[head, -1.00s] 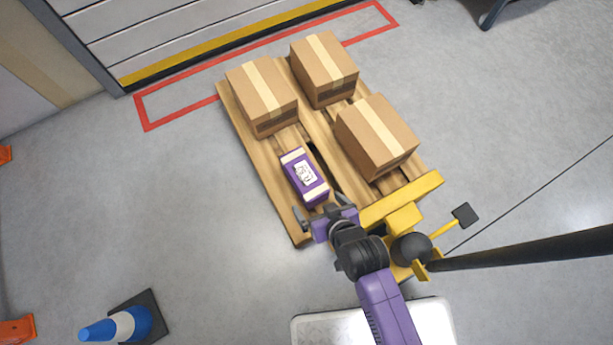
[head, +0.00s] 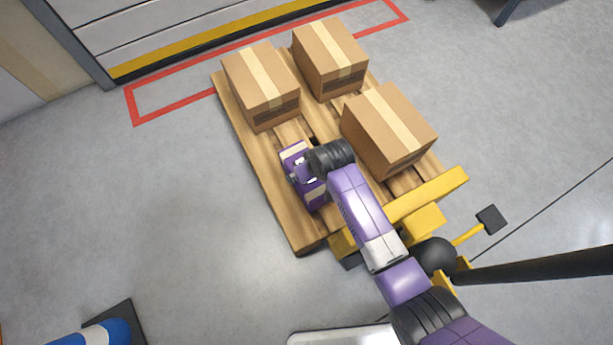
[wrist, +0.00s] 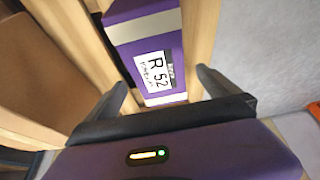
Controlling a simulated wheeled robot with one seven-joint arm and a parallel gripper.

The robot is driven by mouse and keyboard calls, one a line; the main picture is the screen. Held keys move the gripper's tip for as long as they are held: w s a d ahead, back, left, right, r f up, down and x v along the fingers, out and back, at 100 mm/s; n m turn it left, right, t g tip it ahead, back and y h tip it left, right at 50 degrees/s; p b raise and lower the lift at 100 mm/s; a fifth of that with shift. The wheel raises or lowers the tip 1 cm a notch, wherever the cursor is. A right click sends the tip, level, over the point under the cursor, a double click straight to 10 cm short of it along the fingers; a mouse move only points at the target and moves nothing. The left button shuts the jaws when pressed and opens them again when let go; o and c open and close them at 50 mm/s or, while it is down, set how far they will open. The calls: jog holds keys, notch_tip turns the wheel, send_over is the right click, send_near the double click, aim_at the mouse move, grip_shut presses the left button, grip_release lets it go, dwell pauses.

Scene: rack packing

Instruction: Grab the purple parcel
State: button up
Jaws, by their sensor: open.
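The purple parcel (head: 293,152) lies on the wooden pallet (head: 287,228), near its front left part. In the wrist view the parcel (wrist: 125,44) shows pale bands and a white label reading R 52. My gripper (wrist: 165,88) is open, with one finger on either side of the parcel's near end. I cannot tell whether the fingers touch it. In the head view my gripper (head: 301,178) is over the parcel, and my wrist and arm hide part of it.
Three brown cardboard boxes stand on the pallet: back left (head: 262,88), back right (head: 330,58) and right (head: 388,130). A yellow pallet jack (head: 428,199) is at the pallet's front right. The floor left of the pallet is clear.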

jog(key=b+x, duration=0.1)
jog(key=x, duration=0.1)
jog(key=b+x, duration=0.2)
jog(key=x, duration=0.1)
jog(key=shift+d, duration=0.25)
jog(key=shift+s, duration=0.1)
jog(key=c, duration=1.8)
jog(key=shift+r, duration=0.15)
jog(key=shift+c, duration=0.7)
jog(key=shift+r, duration=0.1)
